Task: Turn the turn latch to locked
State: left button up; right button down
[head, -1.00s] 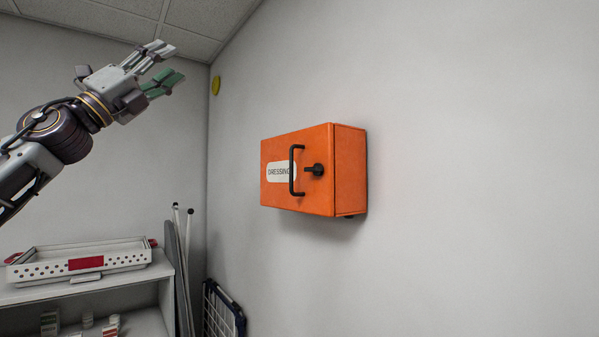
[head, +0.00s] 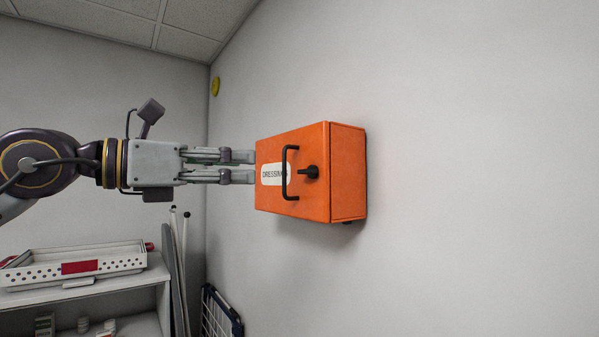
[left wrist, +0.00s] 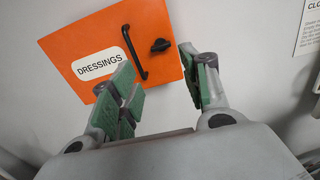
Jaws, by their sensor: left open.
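An orange wall box (head: 320,205) labelled DRESSINGS hangs on the white wall, its door shut. A black turn latch (head: 309,172) sits on its front face, right of a black bar handle (head: 285,172). In the left wrist view the latch (left wrist: 160,45) shows as a small black knob beside the handle (left wrist: 133,53). My left gripper (head: 253,166) is open and empty, level with the box, its fingertips left of the handle in the head view. In the left wrist view its green-padded fingers (left wrist: 155,72) are apart, and the latch appears between and beyond them. My right gripper is out of view.
A white shelf unit (head: 120,292) with a perforated tray (head: 110,262) stands at lower left. Poles and a folded rack (head: 222,312) lean in the corner. A yellow disc (head: 215,86) is on the wall.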

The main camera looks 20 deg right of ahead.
pick_arm(q)
jog(key=shift+d+f, duration=0.1)
jog(key=shift+d, duration=0.05)
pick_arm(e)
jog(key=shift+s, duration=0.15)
pick_arm(q)
jog(key=p, duration=0.2)
send_near(303, 171)
jog(key=x, duration=0.4)
jog(key=p+x, duration=0.1)
jog(key=x, duration=0.2)
jog(key=shift+d, duration=0.25)
jog(key=shift+p+x, duration=0.5)
jog(key=shift+x, duration=0.6)
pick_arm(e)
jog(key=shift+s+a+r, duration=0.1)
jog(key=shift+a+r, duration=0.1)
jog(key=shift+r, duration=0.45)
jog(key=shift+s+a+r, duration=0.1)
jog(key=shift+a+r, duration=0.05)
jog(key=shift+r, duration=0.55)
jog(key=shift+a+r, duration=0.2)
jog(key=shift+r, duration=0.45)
pick_arm(q)
jog(key=shift+w, duration=0.1)
jog(key=shift+c, duration=0.3)
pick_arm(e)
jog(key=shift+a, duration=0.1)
